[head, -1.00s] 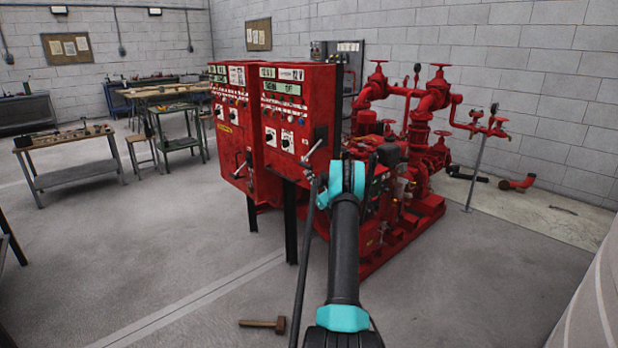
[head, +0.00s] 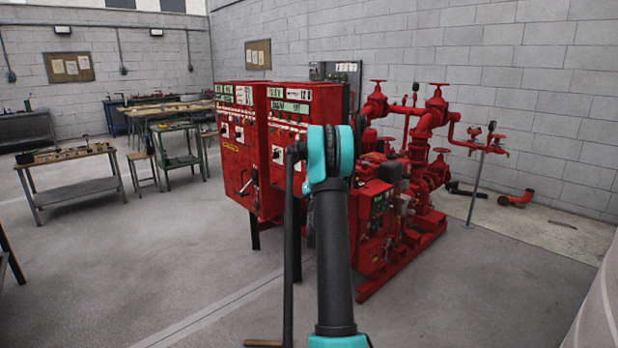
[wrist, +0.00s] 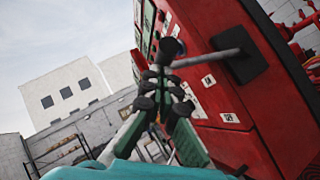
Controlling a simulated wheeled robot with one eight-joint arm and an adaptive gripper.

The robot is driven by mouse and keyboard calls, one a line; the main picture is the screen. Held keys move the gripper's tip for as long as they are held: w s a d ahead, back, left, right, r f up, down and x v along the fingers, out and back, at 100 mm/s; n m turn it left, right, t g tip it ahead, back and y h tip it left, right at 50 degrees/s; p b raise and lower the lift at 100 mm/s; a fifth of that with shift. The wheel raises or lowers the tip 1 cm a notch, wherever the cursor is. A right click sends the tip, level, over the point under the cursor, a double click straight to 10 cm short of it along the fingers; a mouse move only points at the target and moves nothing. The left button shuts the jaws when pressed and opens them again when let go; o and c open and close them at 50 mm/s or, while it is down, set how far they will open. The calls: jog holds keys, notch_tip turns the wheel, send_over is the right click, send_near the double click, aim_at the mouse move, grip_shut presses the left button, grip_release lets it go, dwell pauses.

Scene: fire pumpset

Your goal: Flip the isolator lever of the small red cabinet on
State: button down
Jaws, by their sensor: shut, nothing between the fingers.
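Two red cabinets stand side by side in the head view, a left one (head: 238,150) and a right one (head: 290,95); I cannot tell for sure which is the small one. The wrist view shows a red cabinet face (wrist: 210,105) up close. On it is an isolator lever (wrist: 212,59): a grey rod on a black square base, with a black knob at its left end. My gripper (wrist: 163,82) is shut and empty, its fingertips just below the knob in the picture. I cannot tell whether they touch. In the head view my arm hides the gripper and this lever.
A red pumpset (head: 400,200) with pipes and valve wheels stands right of the cabinets. Workbenches (head: 75,170) stand at the left and back. A hammer (head: 262,343) lies on the floor at the bottom edge.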

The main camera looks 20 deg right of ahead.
jog(key=shift+w+d+r+m+g+h, duration=0.1)
jog(key=shift+d+r+m+g+h, duration=0.15)
jog(key=shift+r+m+g+h, duration=0.6)
jog(key=shift+w+d+r+m+g, duration=0.1)
jog(key=shift+d+r+m+g, duration=0.25)
jog(key=shift+r+m, duration=1)
jog(key=shift+w+d+r+m+g+h, duration=0.1)
jog(key=shift+d+r+m+g+h, duration=0.1)
jog(key=shift+r+m+g+h, duration=0.8)
jog(key=shift+d+r+t+y, duration=0.1)
jog(key=shift+r+t+y, duration=0.2)
jog(key=shift+r+y, duration=0.1)
